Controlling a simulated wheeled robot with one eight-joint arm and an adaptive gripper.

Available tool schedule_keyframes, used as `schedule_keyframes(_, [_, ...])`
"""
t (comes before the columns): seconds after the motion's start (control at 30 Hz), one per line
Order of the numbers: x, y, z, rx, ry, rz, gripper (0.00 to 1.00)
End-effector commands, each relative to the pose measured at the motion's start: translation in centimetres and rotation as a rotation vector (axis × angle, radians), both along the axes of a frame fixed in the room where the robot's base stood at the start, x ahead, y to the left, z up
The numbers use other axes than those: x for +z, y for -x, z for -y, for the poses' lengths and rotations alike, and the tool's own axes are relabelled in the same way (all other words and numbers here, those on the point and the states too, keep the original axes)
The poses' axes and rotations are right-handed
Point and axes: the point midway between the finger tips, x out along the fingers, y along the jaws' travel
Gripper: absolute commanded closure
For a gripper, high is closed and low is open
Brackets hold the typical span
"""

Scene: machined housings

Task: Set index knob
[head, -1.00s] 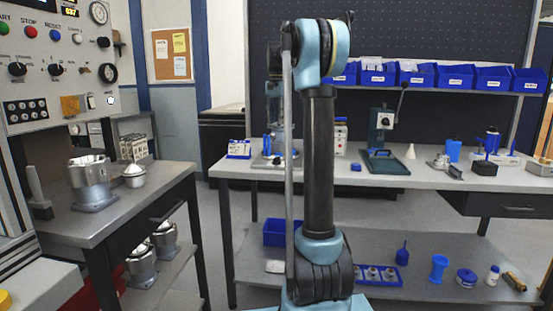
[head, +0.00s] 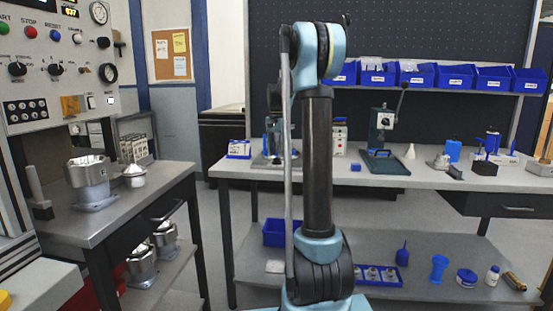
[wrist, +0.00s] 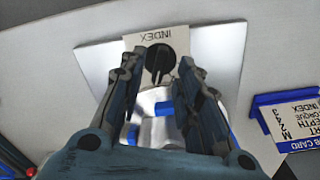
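The index knob (wrist: 159,58) is a black round knob on a pale plate marked INDEX (wrist: 146,42), upside down in the wrist view. My gripper (wrist: 159,70) is open, with one fingertip on each side of the knob in the picture. Gaps show between the fingers and the knob; I cannot tell the depth between them. A shiny round metal part (wrist: 160,103) with blue pieces lies between and below the fingers in that view. In the head view my arm hides much of the fixture (head: 268,160) on the bench, and my gripper cannot be made out.
A blue-framed job card (wrist: 287,115) stands right of the fixture in the wrist view, and left of it on the bench (head: 228,170) in the head view. A green press (head: 382,140) stands to the right. A control panel (head: 60,70) is at far left.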

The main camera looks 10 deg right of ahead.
Motion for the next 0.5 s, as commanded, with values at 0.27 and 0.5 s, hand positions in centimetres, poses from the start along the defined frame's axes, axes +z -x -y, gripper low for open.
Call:
schedule_keyframes(0.27, [-2.2,0.0,0.0,0.000,0.000,0.000,0.69])
schedule_keyframes(0.5, [-2.4,0.0,0.0,0.000,0.000,0.000,0.69])
